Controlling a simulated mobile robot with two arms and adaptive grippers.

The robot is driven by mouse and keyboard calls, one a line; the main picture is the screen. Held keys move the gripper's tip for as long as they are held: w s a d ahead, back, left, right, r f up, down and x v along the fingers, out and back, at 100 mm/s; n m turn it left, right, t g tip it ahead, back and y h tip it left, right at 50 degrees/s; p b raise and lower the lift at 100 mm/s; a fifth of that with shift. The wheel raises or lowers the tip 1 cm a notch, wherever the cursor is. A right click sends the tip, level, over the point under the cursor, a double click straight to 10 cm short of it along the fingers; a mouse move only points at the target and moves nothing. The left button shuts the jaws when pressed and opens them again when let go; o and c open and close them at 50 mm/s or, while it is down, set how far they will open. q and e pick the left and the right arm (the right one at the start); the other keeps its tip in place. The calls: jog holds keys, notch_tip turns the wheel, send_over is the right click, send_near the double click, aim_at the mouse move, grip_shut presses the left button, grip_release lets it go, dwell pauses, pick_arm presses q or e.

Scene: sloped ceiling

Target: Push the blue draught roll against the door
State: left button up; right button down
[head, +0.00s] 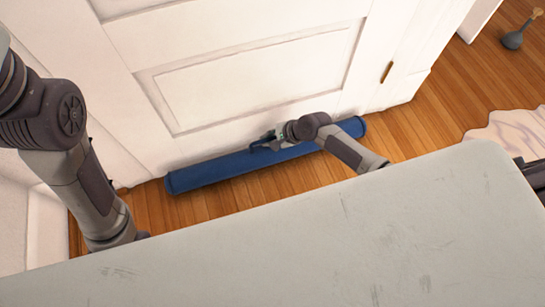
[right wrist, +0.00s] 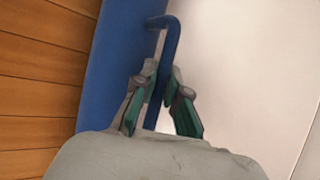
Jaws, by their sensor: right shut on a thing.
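The blue draught roll (head: 215,172) lies on the wooden floor along the foot of the white door (head: 250,80). Its left end shows, and its right end shows past my arm. Whether it touches the door all along is hard to tell. In the right wrist view the roll (right wrist: 105,65) has a blue loop handle (right wrist: 170,45) on its door side. My right gripper (head: 265,141) is over the middle of the roll. Its green-padded fingers (right wrist: 160,85) are shut on the handle. My left arm comes down at the left, and its gripper is hidden below the grey surface.
A grey scuffed surface (head: 330,240) fills the foreground. A wall stands at the left. Wooden floor (head: 435,110) is open to the right of the roll. A pale rug (head: 505,130) lies at the right, and a dark plunger-like object (head: 513,40) stands at the far right.

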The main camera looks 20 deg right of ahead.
jog(key=shift+w, duration=0.55)
jog(key=shift+w+r, duration=0.1)
jog(key=shift+w, duration=0.15)
jog(key=shift+w+d, duration=0.1)
jog(key=shift+w, duration=0.05)
jog(key=c, duration=1.1)
grip_release()
jog(key=shift+w, duration=0.15)
jog(key=shift+c, duration=0.2)
jog(key=shift+b, duration=0.3)
jog(key=shift+s+d+r, duration=0.2)
jog(key=shift+d+r, duration=0.05)
jog(key=shift+r, duration=0.05)
jog(key=v, duration=1.1)
jog(key=shift+s+a, duration=0.2)
jog(key=shift+s, duration=0.2)
